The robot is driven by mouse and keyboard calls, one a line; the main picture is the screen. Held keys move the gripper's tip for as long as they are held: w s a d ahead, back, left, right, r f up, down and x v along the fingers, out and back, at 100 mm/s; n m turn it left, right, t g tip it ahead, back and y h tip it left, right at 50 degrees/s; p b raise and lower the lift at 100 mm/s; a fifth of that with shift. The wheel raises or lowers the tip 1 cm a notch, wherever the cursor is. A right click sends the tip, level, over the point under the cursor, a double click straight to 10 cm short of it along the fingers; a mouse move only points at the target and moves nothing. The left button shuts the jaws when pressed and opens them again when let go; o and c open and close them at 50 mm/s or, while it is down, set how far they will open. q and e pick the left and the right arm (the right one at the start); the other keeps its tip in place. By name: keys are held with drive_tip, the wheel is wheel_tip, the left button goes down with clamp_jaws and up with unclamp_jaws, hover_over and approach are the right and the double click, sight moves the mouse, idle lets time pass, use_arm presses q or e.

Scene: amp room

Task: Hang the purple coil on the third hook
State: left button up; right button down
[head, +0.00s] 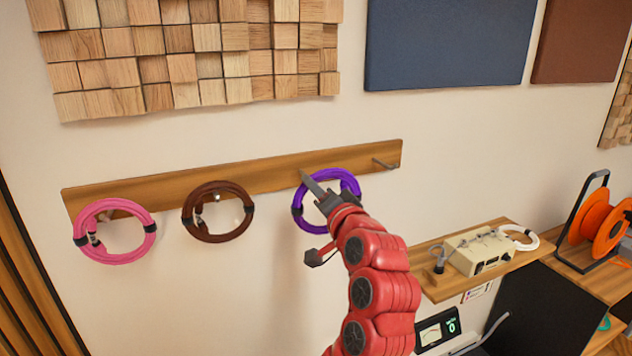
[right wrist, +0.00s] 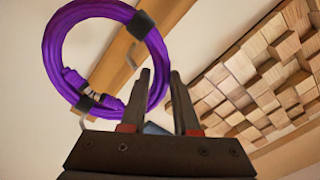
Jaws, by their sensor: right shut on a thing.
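The purple coil (head: 298,217) is a ring of cable with black bands, in front of the wall rail in the head view. My right gripper (head: 314,184) is shut on its rim. In the right wrist view, the coil (right wrist: 57,75) passes by the fingertips of my gripper (right wrist: 161,78). The wooden hook rail (head: 270,172) runs along the wall. A bare hook (head: 386,164) shows at its right end. The hook behind the purple coil is hidden by the coil and gripper in the head view, so I cannot tell whether the coil rests on it. My left gripper is out of view.
A pink coil (head: 83,217) and a brown coil (head: 188,214) hang on the two hooks at the left. Below right, a wooden shelf (head: 440,290) carries a beige box (head: 487,254) and a white coil (head: 530,236). An orange reel (head: 597,228) stands farther right.

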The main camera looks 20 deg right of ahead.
drive_tip(key=w+p, duration=0.1)
drive_tip(key=p, duration=0.2)
drive_tip(key=shift+w+f, duration=0.1)
drive_tip(key=shift+w, duration=0.15)
drive_tip(key=w+f, duration=0.3)
drive_tip(key=w, duration=0.6)
drive_tip(key=shift+w+a, duration=0.15)
drive_tip(key=shift+w, duration=0.15)
idle(0.7)
idle(0.5)
drive_tip(key=c, duration=0.6)
unclamp_jaws()
drive_tip(key=shift+f, duration=0.1)
